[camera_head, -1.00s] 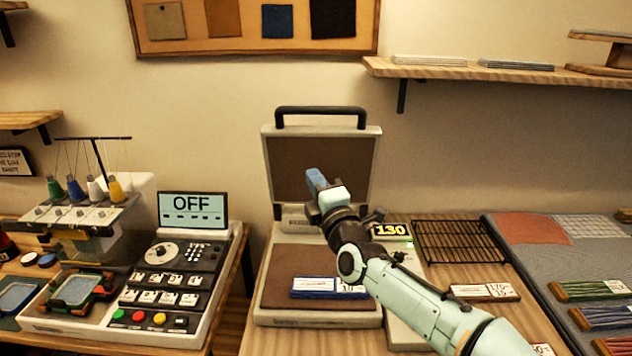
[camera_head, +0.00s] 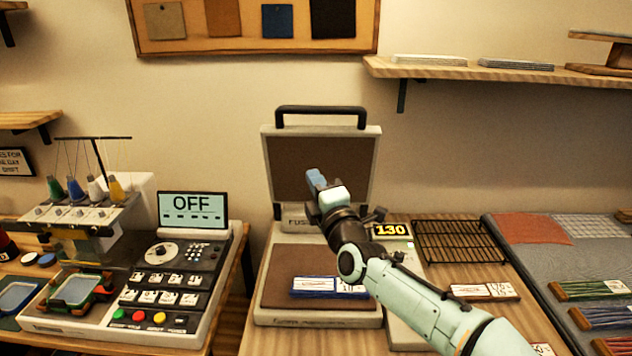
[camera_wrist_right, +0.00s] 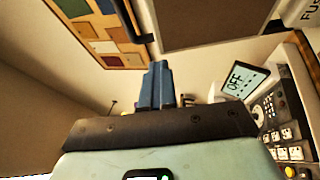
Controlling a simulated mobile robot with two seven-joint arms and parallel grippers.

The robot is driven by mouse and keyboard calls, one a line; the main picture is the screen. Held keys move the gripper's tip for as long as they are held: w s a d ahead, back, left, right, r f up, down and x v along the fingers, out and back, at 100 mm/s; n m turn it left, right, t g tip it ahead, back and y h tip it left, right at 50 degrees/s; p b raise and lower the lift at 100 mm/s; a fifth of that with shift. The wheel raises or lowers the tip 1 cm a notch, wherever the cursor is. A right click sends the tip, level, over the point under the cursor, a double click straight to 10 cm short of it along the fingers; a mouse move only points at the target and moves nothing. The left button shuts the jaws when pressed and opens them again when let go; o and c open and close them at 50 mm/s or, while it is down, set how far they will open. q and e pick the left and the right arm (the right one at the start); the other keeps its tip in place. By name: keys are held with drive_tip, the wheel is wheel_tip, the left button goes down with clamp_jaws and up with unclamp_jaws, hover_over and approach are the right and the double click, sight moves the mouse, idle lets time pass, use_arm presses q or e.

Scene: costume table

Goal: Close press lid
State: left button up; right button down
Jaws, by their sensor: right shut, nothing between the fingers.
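The press stands on the wooden table with its lid (camera_head: 290,165) open, tilted up and back, and a dark handle (camera_head: 320,111) along the lid's top edge. Its lower plate (camera_head: 285,262) is brown, with a blue-and-white packet (camera_head: 328,286) lying on it near the front. My right gripper (camera_head: 316,178) is shut and empty, in front of the open lid. Its blue fingers (camera_wrist_right: 158,85) also show closed together in the right wrist view, with part of the lid (camera_wrist_right: 205,22) above them. I cannot tell how far the fingers are from the lid. My left gripper is out of view.
A display reading 130 (camera_head: 390,231) is beside the press, partly behind my right arm. A black wire rack (camera_head: 460,241) lies to the right. An embroidery machine with an OFF screen (camera_head: 193,207) stands to the left. A shelf (camera_head: 470,70) hangs at upper right.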

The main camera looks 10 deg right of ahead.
drive_tip(key=c, duration=1.8)
unclamp_jaws()
drive_tip(key=o, duration=0.6)
drive_tip(key=shift+c, duration=0.2)
drive_tip(key=b+v, duration=0.1)
drive_tip(key=v, duration=1.2)
drive_tip(key=shift+s+b, duration=0.15)
drive_tip(key=shift+b, duration=0.25)
drive_tip(key=shift+f, duration=0.1)
